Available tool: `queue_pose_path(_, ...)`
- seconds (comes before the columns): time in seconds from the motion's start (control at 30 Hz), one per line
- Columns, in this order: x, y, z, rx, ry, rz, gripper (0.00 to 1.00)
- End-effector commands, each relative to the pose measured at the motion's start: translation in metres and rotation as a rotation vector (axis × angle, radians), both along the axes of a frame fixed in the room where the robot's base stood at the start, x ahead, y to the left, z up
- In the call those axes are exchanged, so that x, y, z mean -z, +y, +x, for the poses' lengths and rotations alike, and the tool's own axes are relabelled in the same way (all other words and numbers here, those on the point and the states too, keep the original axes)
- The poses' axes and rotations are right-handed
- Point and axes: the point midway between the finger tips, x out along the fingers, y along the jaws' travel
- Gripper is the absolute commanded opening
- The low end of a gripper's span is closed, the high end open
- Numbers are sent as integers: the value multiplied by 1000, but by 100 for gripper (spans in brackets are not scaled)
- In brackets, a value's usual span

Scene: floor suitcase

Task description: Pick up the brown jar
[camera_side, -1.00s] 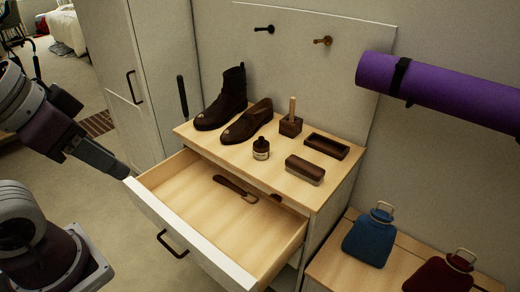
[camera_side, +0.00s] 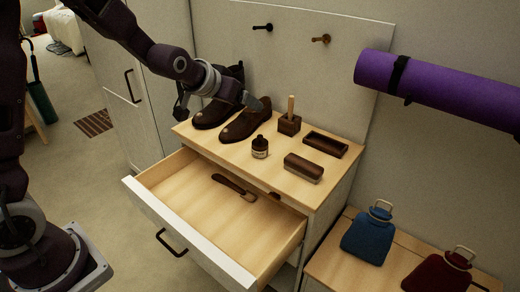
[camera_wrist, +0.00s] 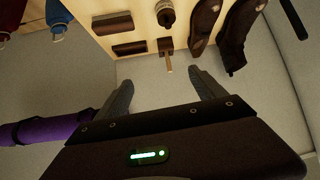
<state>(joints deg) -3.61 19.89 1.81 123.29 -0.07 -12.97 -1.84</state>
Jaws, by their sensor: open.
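The brown jar (camera_side: 260,147) is a small dark bottle with a pale label and dark cap. It stands upright on the cabinet top, in front of the low shoe. My gripper (camera_side: 222,106) is above the shoes, up and to the left of the jar. It is open with nothing between its fingers. In the wrist view the fingers (camera_wrist: 161,82) are spread apart, with the jar beyond them.
A brown boot (camera_side: 215,112) and a low shoe (camera_side: 246,122) stand on the cabinet top. A wooden block with a stick (camera_side: 290,125), a dark tray (camera_side: 326,145) and a brush (camera_side: 304,168) are close by. The open drawer (camera_side: 200,205) juts out below, holding a brown-handled tool.

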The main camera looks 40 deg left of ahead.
Motion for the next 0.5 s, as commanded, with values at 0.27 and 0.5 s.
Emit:
queue_pose_path(0.27,179,39,90,-42,-218,42,79)
queue_pose_path(0.5,234,46,90,-45,-305,57,79)
